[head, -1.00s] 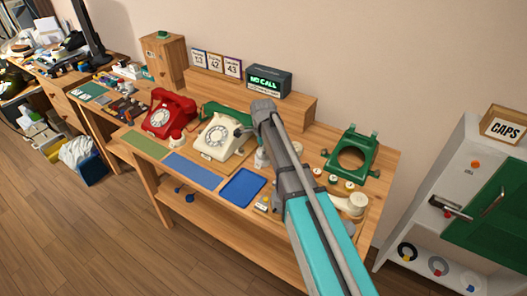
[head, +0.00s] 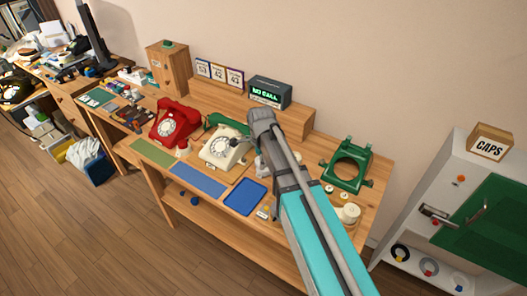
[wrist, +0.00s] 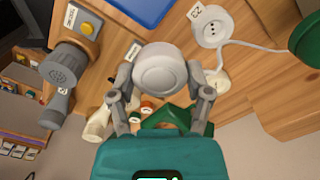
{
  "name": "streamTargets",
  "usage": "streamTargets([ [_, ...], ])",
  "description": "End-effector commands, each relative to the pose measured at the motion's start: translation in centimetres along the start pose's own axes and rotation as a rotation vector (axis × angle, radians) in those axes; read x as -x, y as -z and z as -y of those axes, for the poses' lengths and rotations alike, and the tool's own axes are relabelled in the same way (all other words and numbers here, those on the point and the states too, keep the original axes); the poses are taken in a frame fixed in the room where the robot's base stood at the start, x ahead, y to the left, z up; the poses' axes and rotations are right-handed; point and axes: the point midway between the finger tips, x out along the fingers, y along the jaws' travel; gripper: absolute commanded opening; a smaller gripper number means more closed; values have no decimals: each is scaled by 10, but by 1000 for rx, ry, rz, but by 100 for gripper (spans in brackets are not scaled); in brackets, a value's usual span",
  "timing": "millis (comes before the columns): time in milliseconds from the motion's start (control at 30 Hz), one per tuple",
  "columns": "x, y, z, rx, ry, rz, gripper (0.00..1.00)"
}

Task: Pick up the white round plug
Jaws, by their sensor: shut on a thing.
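The white round plug (wrist: 160,66) is a pale, smooth disc-like piece in the middle of the wrist view. My gripper (wrist: 163,80) has one grey finger on each side of it and is shut on it. In the head view my own arm covers most of the gripper and the plug.
A white round socket marked 23 (wrist: 211,27) with a white cord lies nearby. A grey device with a yellow button (wrist: 88,28) is at left. On the bench (head: 222,226) are a blue tray (head: 245,197), a cream phone (head: 224,150), a red phone (head: 174,125) and a green housing (head: 368,172).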

Motion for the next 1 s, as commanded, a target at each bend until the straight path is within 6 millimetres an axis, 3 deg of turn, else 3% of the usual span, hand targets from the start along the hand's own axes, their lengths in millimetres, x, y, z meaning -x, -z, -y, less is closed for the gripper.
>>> streamTargets([
  [100,12,-4,-23,0,0,0,26],
  [333,21,-11,-45,0,0,0,26],
  [1000,23,-13,-50,-1,0,0,26],
])
